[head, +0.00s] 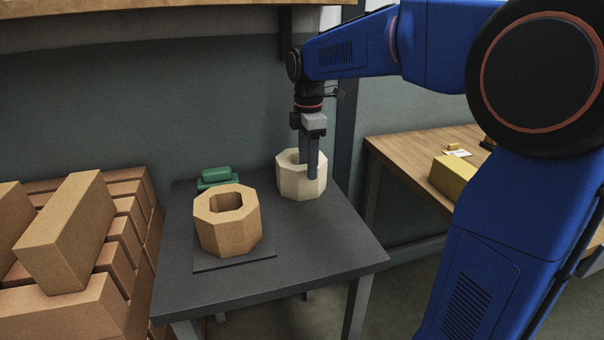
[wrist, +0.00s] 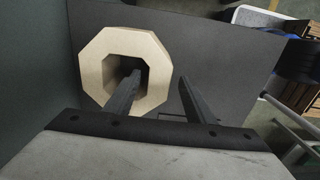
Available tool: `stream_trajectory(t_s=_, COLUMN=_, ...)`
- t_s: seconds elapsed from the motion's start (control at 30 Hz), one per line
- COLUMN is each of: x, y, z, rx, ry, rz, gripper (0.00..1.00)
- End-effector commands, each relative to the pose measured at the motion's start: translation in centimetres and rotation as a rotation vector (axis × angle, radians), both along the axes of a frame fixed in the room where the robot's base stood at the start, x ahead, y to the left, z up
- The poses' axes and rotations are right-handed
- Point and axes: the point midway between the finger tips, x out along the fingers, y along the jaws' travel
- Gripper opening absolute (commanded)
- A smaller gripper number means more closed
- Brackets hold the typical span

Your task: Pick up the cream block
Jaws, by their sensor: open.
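The cream block (head: 289,184) is a hollow octagonal block standing on the dark table at its back right. In the wrist view the cream block (wrist: 93,60) shows from above with its dark central hole. My gripper (head: 307,165) is pointing down at the block, fingers apart. In the wrist view my gripper (wrist: 152,92) has one finger over the hole and the other outside the right side of the ring, so the wall lies between them. Whether the fingers touch the wall I cannot tell.
A tan octagonal block (head: 228,238) stands on a thin dark plate (head: 262,262) at the table's (head: 325,254) front left. A green object (head: 217,175) lies behind it. Stacked bricks (head: 70,235) are at left. A wooden bench (head: 408,150) with a yellow block (head: 455,176) is at right.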

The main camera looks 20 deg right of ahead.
Motion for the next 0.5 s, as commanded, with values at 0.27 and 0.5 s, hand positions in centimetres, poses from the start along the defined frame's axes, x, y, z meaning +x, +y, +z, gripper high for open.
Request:
stream_trajectory(t_s=0.27, x=0.0, y=0.1, z=-2.2, rx=0.000, ry=0.002, rz=0.000, gripper=0.49)
stream_trajectory(t_s=0.5, x=0.1, y=0.2, z=-5.2, rx=0.000, ry=0.001, rz=-0.001, gripper=0.49)
